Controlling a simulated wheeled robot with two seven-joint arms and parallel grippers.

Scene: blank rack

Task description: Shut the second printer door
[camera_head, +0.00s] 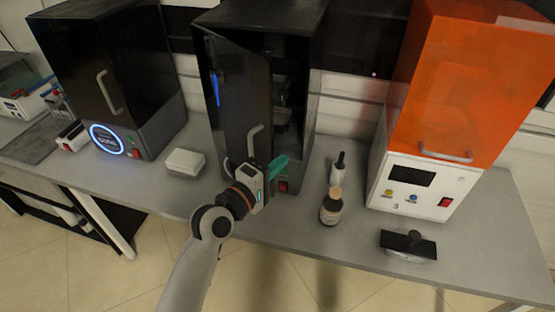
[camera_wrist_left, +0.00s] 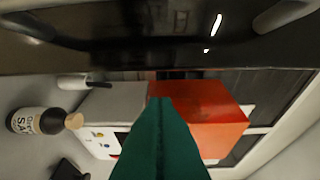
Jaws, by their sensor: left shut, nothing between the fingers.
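The second printer (camera_head: 262,19) is the black cabinet in the middle of the bench in the head view. Its dark door (camera_head: 232,100) stands partly open, hinged on the left, with the dark interior showing on the right. A pale vertical handle (camera_head: 252,142) is on the door's lower free edge. My left gripper (camera_head: 279,166) has teal fingers and is shut and empty. It is at the front of the printer's base, just below and right of the handle; contact with the door is unclear. In the left wrist view the shut teal fingers (camera_wrist_left: 158,125) point toward the orange printer. My right gripper is not in view.
A black printer (camera_head: 95,60) with a lit blue ring stands left, and an orange-topped printer (camera_head: 460,85) right.

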